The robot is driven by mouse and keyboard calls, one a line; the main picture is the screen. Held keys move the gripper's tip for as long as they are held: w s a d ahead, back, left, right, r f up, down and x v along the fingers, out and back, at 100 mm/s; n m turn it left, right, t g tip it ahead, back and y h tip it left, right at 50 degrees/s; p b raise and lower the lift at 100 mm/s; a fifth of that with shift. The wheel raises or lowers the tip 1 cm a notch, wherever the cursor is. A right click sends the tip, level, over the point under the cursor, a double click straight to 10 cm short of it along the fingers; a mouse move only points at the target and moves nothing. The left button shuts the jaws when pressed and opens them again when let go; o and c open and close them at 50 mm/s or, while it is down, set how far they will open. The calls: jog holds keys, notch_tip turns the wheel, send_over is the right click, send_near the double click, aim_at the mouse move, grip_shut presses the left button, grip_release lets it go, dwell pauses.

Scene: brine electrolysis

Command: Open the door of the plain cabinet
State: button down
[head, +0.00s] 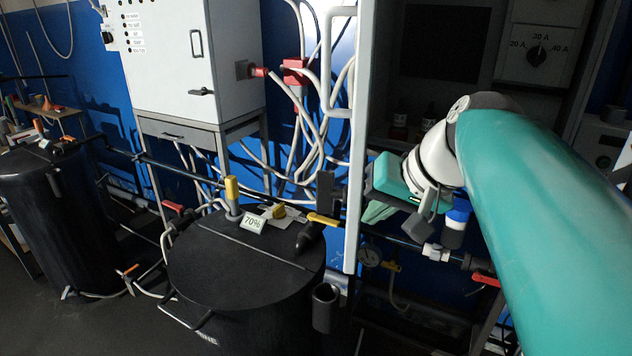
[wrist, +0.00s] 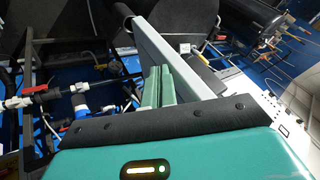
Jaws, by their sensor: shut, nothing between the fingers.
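The plain cabinet (head: 430,95) stands right of centre in the head view, its dark inside showing. Its pale grey door (head: 357,130) stands swung open, nearly edge-on to me, with a curved handle (head: 338,60) on its left face. My gripper (head: 378,211) is on the inner, right side of the door, close to its lower part. In the wrist view the green fingers (wrist: 158,87) are together and empty, right beside the door slab (wrist: 178,58). I cannot tell whether they touch it. My forearm hides the cabinet's lower right part.
A black tank (head: 245,265) with a 70% tag and yellow valve handles stands left of the door. A white control cabinet (head: 185,60) is further left, another black tank (head: 60,205) beyond. Pipes and a red-handled valve (head: 486,280) lie below my arm. The floor at front left is clear.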

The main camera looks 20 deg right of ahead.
aim_at(322, 206)
jog(key=shift+m+h, duration=0.4)
jog(key=shift+m, duration=0.4)
jog(key=w+a, duration=0.1)
jog(key=a, duration=0.1)
jog(key=w+a, duration=0.1)
jog(key=a, duration=0.1)
jog(key=w+a, duration=0.2)
jog(key=a, duration=0.1)
jog(key=shift+a, duration=0.1)
jog(key=w+a, duration=1)
jog(key=a, duration=0.1)
jog(key=shift+w+a, duration=0.25)
jog(key=shift+a, duration=0.1)
